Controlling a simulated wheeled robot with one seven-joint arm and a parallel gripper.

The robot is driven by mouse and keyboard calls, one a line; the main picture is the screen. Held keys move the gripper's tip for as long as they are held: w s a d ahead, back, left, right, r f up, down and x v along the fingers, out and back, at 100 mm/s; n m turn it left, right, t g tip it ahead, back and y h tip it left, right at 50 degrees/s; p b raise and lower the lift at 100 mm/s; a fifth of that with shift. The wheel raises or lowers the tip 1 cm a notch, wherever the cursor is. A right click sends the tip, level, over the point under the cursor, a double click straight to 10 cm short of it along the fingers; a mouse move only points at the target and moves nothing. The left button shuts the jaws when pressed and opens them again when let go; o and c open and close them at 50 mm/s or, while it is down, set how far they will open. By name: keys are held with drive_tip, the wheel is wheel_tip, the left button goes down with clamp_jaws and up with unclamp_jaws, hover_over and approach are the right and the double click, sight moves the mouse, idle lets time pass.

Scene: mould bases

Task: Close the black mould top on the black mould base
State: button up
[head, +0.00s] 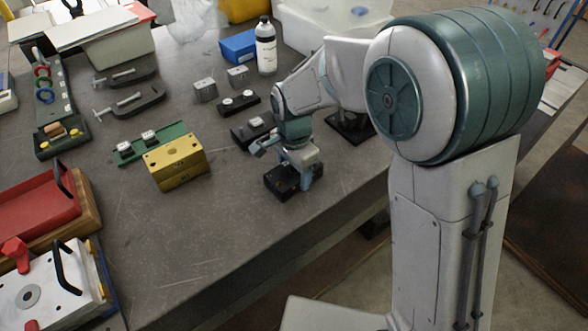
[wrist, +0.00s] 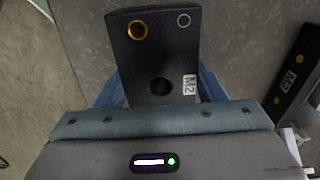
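The black mould top (wrist: 160,70) is a dark block with a dark round hole, a copper ring, a pale ring and an M2 label. It also shows in the head view (head: 277,184), near the table's front edge. My gripper (head: 293,176) points down over it, with blue fingers against its two opposite sides, and looks shut on it. Whether the block is clear of the table is hard to tell. The black mould base (head: 243,137), with a pale piece on it, lies just behind my gripper. At the right of the wrist view it (wrist: 293,85) shows an M2 label and copper-coloured spots.
A yellow block (head: 178,163) and a green base (head: 135,147) stand to the left. Another dark base (head: 238,104), grey blocks (head: 205,90), a blue box (head: 239,46) and a white bottle (head: 266,48) stand behind. The table's front middle (head: 215,235) is clear.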

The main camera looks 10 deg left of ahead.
sight(294, 173)
drive_tip(key=c, duration=0.3)
drive_tip(key=shift+r+p, duration=1.1)
drive_tip(key=shift+r, duration=0.5)
drive_tip(key=shift+c, duration=0.2)
